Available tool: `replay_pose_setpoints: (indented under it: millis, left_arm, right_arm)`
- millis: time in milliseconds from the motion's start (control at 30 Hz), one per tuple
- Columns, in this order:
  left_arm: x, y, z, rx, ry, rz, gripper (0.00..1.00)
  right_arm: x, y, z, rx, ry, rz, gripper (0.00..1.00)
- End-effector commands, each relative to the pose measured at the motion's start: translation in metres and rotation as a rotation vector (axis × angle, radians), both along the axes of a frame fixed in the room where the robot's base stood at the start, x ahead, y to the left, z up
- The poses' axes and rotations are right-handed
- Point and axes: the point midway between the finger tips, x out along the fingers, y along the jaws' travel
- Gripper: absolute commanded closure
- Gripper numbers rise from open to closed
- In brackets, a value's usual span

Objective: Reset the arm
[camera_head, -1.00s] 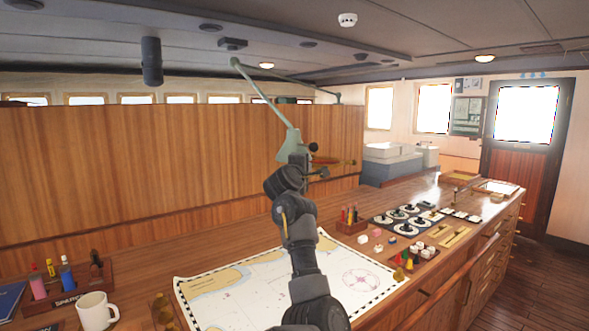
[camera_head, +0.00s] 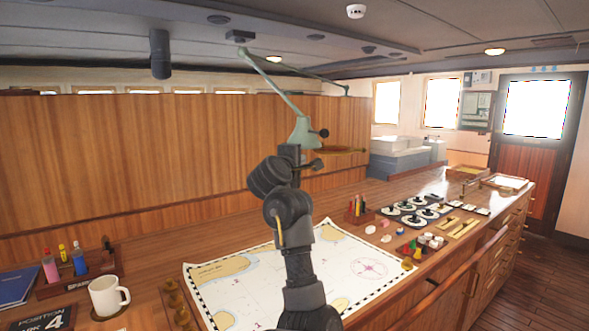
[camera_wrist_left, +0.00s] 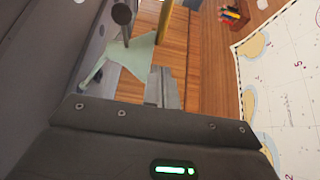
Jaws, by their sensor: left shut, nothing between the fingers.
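My left arm rises from the bottom middle of the head view, in front of the chart. My right gripper is in no view.
A wooden counter holds a white mug (camera_head: 105,296), a pen rack (camera_head: 76,280), the chart (camera_head: 345,262), a pencil holder (camera_head: 357,213) and a panel of dials (camera_head: 414,214). A wood partition (camera_head: 120,165) stands behind. Floor is free at the right.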

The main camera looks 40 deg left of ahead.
Motion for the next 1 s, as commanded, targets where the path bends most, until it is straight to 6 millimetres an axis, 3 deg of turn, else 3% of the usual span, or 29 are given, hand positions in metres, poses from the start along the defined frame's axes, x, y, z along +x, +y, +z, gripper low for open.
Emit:
replay_pose_setpoints:
  millis: [100,267,700,1000]
  left_arm:
    - [-0.017,-0.007,0.002,0.005,0.0,0.004,1.0]
    - [-0.029,-0.014,0.001,0.002,0.001,0.001,1.0]
    - [-0.031,-0.016,0.001,0.0,0.0,-0.001,1.0]
    - [-0.031,-0.016,0.05,0.0,0.0,-0.001,1.0]
  right_arm:
    - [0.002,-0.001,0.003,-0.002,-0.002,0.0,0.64]
    - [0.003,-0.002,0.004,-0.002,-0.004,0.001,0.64]
    - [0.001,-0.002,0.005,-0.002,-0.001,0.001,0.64]
    - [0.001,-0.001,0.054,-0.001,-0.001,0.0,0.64]
